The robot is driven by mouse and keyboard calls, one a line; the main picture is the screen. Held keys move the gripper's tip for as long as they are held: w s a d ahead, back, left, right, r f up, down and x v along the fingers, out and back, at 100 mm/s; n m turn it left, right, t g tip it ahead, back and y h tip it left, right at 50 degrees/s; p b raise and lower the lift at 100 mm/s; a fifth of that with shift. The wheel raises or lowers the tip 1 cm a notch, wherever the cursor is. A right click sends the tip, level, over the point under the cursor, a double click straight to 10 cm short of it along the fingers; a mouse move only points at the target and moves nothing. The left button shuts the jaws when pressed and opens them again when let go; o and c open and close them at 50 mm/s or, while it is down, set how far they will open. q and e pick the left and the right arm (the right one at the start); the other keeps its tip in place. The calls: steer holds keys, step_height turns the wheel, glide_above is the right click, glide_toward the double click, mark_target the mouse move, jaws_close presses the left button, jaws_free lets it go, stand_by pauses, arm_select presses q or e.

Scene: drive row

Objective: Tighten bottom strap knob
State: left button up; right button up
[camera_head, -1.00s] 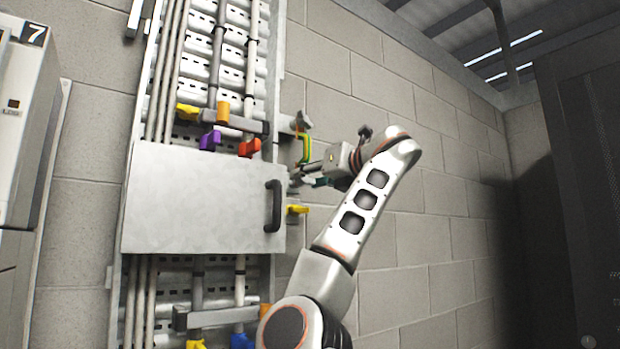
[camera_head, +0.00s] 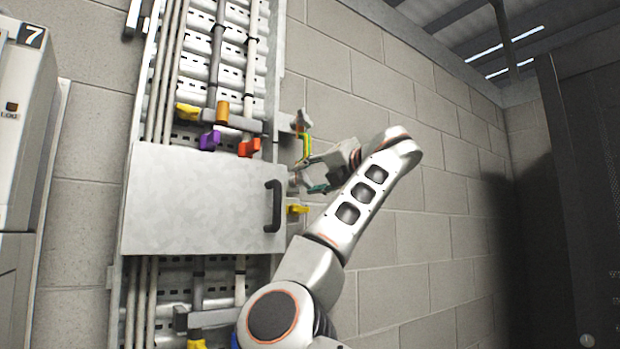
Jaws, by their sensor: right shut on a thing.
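A short green-and-yellow strap (camera_head: 306,146) hangs at the right edge of the cable tray, below a grey upper knob (camera_head: 303,119). My right gripper (camera_head: 303,177) is at the strap's lower end, just right of the grey cover panel. It is shut on a small grey thing there, which appears to be the bottom strap knob (camera_head: 294,179). The fingers hide much of the knob, so its seating cannot be seen. My left gripper is not in view.
The cover panel (camera_head: 190,205) has a dark handle (camera_head: 273,205) close left of the gripper. A yellow lever (camera_head: 298,209) sticks out just below. Purple (camera_head: 210,140) and red (camera_head: 249,148) clamps are above the panel. Bare block wall lies to the right.

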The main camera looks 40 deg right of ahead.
stand_by(0.4)
steer(key=o, duration=1.1)
steer(key=shift+o, duration=0.2)
steer(key=shift+s, duration=0.1)
steer(key=s+a, duration=0.1)
steer(key=s, duration=1.1)
steer(key=shift+a, duration=0.15)
